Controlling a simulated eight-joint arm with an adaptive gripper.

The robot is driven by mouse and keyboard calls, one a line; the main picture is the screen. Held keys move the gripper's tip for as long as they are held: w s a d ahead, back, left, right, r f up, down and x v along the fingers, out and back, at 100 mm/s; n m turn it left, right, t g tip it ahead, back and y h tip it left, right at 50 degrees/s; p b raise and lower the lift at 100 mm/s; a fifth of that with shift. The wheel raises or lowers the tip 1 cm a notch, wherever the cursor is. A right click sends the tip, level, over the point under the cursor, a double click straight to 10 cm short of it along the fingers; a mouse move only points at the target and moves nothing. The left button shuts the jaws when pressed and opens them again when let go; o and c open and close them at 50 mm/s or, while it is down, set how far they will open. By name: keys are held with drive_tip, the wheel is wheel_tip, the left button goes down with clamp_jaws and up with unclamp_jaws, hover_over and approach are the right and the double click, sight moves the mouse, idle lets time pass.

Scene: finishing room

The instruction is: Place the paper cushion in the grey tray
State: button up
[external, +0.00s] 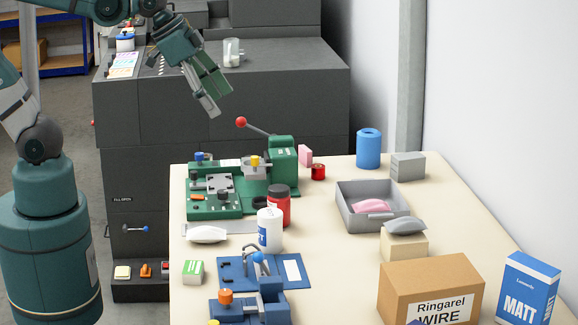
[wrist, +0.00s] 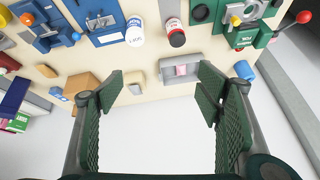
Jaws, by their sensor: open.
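The grey tray (external: 365,191) stands on the right of the cream table, with a pink cushion (external: 371,206) lying inside. A white cushion (external: 207,234), perhaps the paper one, lies at the table's left edge on a flat grey piece. A grey cushion (external: 405,226) rests on a beige block in front of the tray. I cannot tell for sure which cushion is paper. My gripper (external: 216,101) is open and empty, high above the table's far left. In the wrist view, the tray (wrist: 166,73) shows beyond the open fingers of my gripper (wrist: 160,92).
A green machine (external: 225,195) with a red-knobbed lever stands at the back left. A white bottle (external: 269,230) and a red jar (external: 279,206) stand mid-table, near a blue fixture (external: 245,290). A cardboard box (external: 430,285) is at front right. The table between bottle and tray is clear.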

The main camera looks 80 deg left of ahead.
drive_tip(key=s+f+n+t, duration=0.1)
drive_tip(key=s+f+n, duration=0.1)
drive_tip(key=s, duration=0.4)
drive_tip(key=shift+d+f, duration=0.3)
